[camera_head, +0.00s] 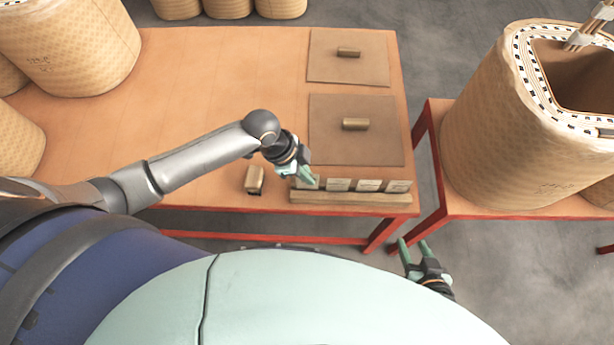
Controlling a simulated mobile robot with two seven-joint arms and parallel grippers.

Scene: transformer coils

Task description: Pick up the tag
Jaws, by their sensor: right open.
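A row of several small pale tags (369,185) stands in a wooden holder (345,198) at the front right of the orange table. My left gripper (309,178) is at the left end of this row, close to the leftmost tag. Its fingers partly cover that tag, and I cannot tell whether they touch it or are shut on it. My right gripper (413,243) is open and empty, off the table's front right corner with its fingers pointing up in the picture.
Two brown square boards (335,150) (330,70) lie on the table (230,80), each with a small block. Another small block (254,179) stands left of the holder. A large wrapped coil (490,130) stands on the right table. More coils (75,50) stand at left.

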